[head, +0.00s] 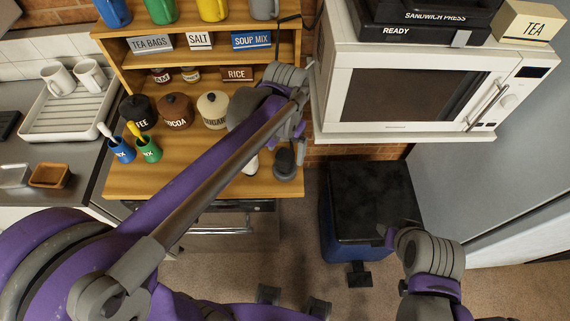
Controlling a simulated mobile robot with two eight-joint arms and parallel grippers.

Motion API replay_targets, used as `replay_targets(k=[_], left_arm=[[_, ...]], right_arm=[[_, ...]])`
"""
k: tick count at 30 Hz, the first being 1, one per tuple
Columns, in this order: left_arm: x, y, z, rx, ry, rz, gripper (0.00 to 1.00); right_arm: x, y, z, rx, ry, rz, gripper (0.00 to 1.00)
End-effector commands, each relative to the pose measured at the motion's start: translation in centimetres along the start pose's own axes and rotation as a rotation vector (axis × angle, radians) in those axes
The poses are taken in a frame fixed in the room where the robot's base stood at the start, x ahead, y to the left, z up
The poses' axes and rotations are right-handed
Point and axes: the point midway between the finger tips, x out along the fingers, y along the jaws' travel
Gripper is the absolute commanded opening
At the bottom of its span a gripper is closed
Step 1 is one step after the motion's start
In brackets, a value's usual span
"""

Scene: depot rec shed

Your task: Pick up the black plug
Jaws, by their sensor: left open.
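I cannot clearly make out a black plug. A thin black cord (281,22) hangs beside the shelf's right end, left of the microwave, and my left arm hides where it goes. My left gripper (289,147) is open at the right end of the wooden counter, partly hidden by its own wrist. A dark grey rounded thing (286,168) shows just below it on the counter; I cannot tell what it is or whether they touch. My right gripper (386,233) is low at the right, over the dark stool's front edge, and its fingers are not clear.
A white microwave (405,85) stands at the right with a black sandwich press (425,18) on top. Coffee, cocoa (175,112) and sugar jars, and blue and green cups (148,150), stand on the wooden counter.

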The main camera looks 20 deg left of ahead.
Motion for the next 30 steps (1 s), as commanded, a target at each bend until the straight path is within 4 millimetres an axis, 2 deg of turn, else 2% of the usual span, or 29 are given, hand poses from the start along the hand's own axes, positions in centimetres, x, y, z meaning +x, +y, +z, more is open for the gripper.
replay_targets(k=[12,20,30], left_arm=[[5.0,-0.1,-0.1,-0.001,0.001,0.0,0.93],[5.2,-0.1,-0.1,-0.001,0.001,0.0,0.93],[5.2,-0.1,-0.1,-0.001,0.001,0.0,0.34]], right_arm=[[0.0,0.0,0.0,0.0,0.0,0.0,0.5],[0.0,0.0,0.0,0.0,0.0,0.0,0.5],[0.0,0.0,0.0,0.0,0.0,0.0,0.5]])
